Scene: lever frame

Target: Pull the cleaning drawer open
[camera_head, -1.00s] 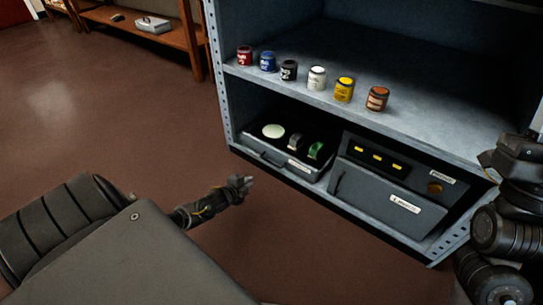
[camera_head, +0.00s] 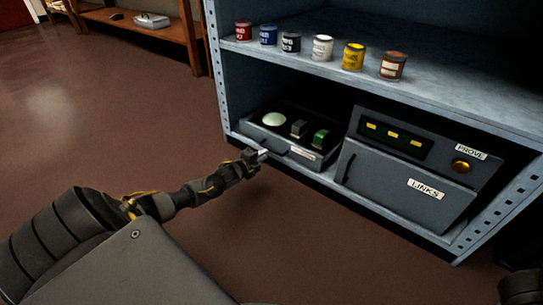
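The likely cleaning drawer is the low grey drawer (camera_head: 322,163) at the left of the shelf unit's bottom level. Its white label is too small to read. It has an open top holding a pale round pad (camera_head: 274,119), a dark block (camera_head: 299,128) and a green block (camera_head: 320,138). My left gripper (camera_head: 262,155) is at the left part of the drawer's front, by its handle, which it partly hides. I cannot tell whether it touches the handle or whether its fingers are apart. My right gripper is out of view.
A grey box (camera_head: 390,188) labelled LINKS, with a PROVE button (camera_head: 461,166), stands right of the drawer. Several paint cans, including a yellow one (camera_head: 353,57), line the shelf above. The brown floor (camera_head: 110,130) before the unit is clear. A wooden bench (camera_head: 150,33) stands at the back left.

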